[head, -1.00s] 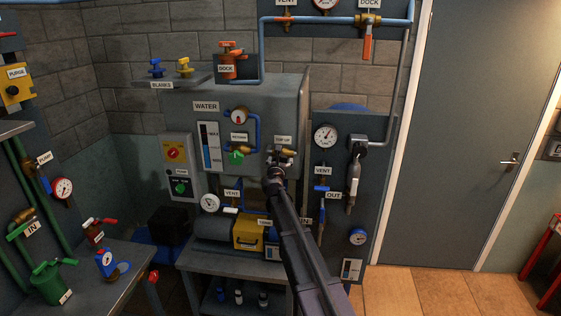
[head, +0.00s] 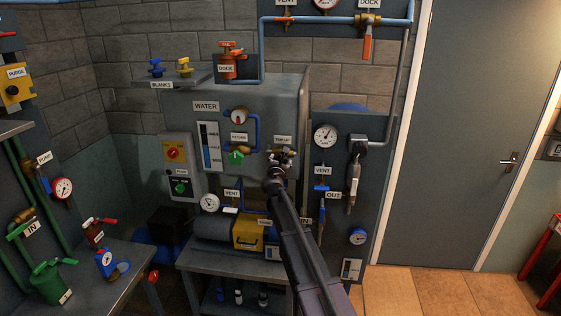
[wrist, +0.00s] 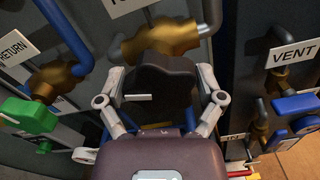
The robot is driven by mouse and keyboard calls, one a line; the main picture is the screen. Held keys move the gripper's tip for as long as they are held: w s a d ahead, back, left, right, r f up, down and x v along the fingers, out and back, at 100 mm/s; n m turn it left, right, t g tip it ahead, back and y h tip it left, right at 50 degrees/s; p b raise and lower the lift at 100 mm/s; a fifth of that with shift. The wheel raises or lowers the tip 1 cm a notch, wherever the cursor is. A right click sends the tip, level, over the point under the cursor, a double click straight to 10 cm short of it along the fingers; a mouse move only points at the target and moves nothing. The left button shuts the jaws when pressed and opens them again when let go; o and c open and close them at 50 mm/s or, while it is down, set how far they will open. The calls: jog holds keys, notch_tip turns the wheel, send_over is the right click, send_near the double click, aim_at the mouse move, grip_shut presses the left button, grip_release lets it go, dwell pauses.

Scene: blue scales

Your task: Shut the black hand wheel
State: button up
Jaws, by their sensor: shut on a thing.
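The black hand wheel (wrist: 160,84) sits on a brass valve (wrist: 165,40) under a label in the wrist view. Its lobed black face has a short white mark on it. My gripper (wrist: 162,90) has one finger on each side of the wheel and is shut on it. In the head view my gripper (head: 277,170) is at the valve under the TOP UP label (head: 283,140), on the right of the WATER tank's front. The wheel itself is mostly hidden there by my gripper.
The green RETURN handle (wrist: 28,114) is close on the left in the wrist view, below its brass valve. The blue VENT handle (wrist: 296,104) is on the right. Below the tank stands a yellow box (head: 247,234). A grey door (head: 470,130) is at the right.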

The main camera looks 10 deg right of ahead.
jog(key=m, duration=0.7)
jog(key=shift+d+f, duration=0.1)
jog(key=shift+d, duration=0.05)
jog(key=m, duration=0.4)
jog(key=shift+f, duration=0.1)
jog(key=shift+f+m+b, duration=0.1)
jog(key=shift+m+b, duration=0.2)
jog(key=shift+m, duration=1.6)
jog(key=o, duration=0.9)
jog(key=shift+c, duration=0.2)
jog(key=shift+s, duration=0.1)
jog(key=v, duration=1.2)
jog(key=shift+d, duration=0.1)
